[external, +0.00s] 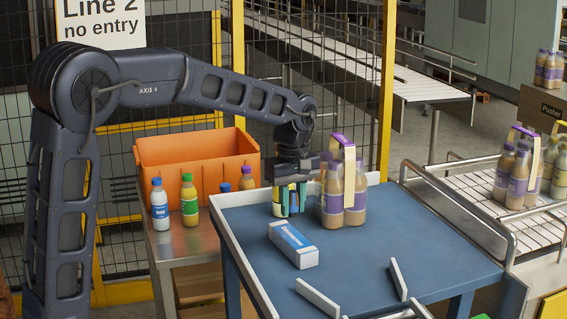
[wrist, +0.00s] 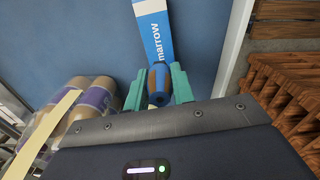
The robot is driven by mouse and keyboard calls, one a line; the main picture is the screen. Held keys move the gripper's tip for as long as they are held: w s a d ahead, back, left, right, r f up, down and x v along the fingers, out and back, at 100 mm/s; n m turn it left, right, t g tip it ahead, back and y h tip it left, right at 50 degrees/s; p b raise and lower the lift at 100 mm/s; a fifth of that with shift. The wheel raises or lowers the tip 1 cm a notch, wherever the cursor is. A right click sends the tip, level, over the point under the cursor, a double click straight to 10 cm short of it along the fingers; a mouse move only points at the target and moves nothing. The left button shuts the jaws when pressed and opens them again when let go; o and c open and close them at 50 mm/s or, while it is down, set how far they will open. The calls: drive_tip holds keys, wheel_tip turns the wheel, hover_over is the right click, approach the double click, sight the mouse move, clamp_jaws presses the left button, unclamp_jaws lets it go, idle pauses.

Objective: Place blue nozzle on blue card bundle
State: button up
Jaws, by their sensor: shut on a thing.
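My gripper (external: 290,203) has teal fingers and hangs above the blue table, pointing down. In the wrist view its fingers (wrist: 158,88) are closed on the sides of a small blue piece with a round end and brownish flanks, which I take for the blue nozzle (wrist: 158,98). The blue card bundle (external: 294,246) is a white and blue block lying on the table in front of my gripper. It also shows in the wrist view (wrist: 153,25), with lettering on its blue face, beyond the fingertips. In the external view the fingers mostly hide the nozzle.
A pack of purple-capped bottles (external: 343,192) stands on the blue table (external: 365,262), close right of my gripper. White guide strips (external: 318,299) lie at the front. An orange crate (external: 195,160) and several bottles (external: 160,210) stand on the side table at left.

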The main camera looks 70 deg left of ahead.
sight(292, 215)
drive_tip(key=shift+f, duration=2.55)
drive_tip(key=shift+f, duration=0.1)
drive_tip(key=o, duration=1)
